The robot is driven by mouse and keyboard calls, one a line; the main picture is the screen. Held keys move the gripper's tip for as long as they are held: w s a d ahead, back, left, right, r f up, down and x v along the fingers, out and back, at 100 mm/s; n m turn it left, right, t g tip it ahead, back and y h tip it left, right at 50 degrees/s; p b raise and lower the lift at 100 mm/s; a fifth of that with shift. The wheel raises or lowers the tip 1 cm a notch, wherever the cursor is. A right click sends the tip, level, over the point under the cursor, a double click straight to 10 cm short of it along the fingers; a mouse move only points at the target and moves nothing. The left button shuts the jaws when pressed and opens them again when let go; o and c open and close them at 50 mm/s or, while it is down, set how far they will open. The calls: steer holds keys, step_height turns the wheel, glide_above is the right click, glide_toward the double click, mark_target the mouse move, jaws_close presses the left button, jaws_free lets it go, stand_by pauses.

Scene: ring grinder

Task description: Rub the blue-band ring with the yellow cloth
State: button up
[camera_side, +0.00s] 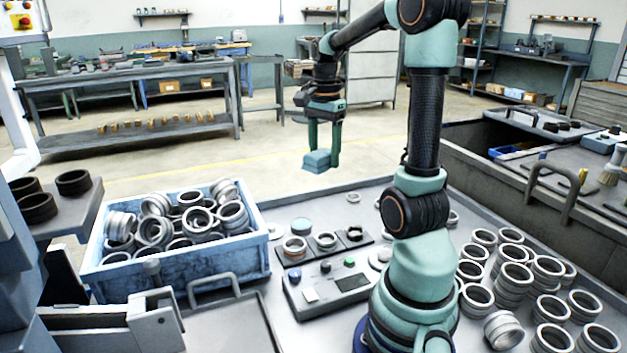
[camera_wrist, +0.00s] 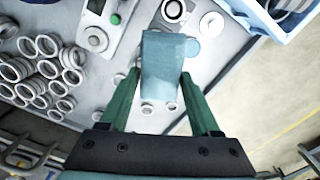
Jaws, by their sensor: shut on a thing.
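My gripper (camera_side: 322,150) is shut on a pale blue block-like thing (camera_side: 316,161), held in the air above the far edge of the workbench. In the wrist view the block (camera_wrist: 163,60) lies between the green fingers of my gripper (camera_wrist: 160,80). No yellow cloth shows in either view. On the dark fixture plate (camera_side: 340,250) stand a ring with an orange-brown band (camera_side: 295,246) and a plain grey ring (camera_side: 326,240). I cannot make out a blue band on any ring. The wrist view shows one ring (camera_wrist: 173,9) on the plate; the block may hide others.
A blue crate (camera_side: 185,278) heaped with grey rings stands left of the plate. A control box (camera_side: 330,287) with buttons lies in front of it. Several stacked rings (camera_side: 515,275) stand at the right. A pale blue disc (camera_side: 301,226) sits behind the plate.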

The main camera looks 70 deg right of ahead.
steer(key=s+d+m, duration=0.5)
glide_above(348, 230)
step_height(348, 230, down, 11)
steer(key=shift+w+a+f, duration=0.1)
steer(key=shift+a+f, duration=0.05)
steer(key=shift+f, duration=1.95)
steer(key=shift+a+f, duration=0.1)
steer(key=shift+f, duration=1.95)
steer(key=shift+d+f, duration=0.1)
steer(key=shift+d, duration=0.15)
steer(key=shift+c, duration=0.5)
steer(key=shift+s+d, duration=0.8)
steer(key=shift+s, duration=0.15)
steer(key=shift+w+a, duration=0.95)
steer(key=shift+s+d, duration=0.95)
steer(key=shift+s, duration=0.05)
steer(key=shift+w+a+f, duration=0.1)
steer(key=shift+w+a, duration=0.9)
steer(key=shift+w, duration=0.05)
steer(key=shift+s+d, duration=1.05)
steer(key=shift+s, duration=0.05)
steer(key=shift+w+a+f, duration=0.1)
steer(key=shift+w+a, duration=0.75)
steer(key=shift+w, duration=0.05)
steer(key=shift+w+a+r, duration=0.2)
steer(key=shift+w+a, duration=0.05)
jaws_close()
step_height(348, 230, up, 8)
steer(key=shift+f, duration=0.25)
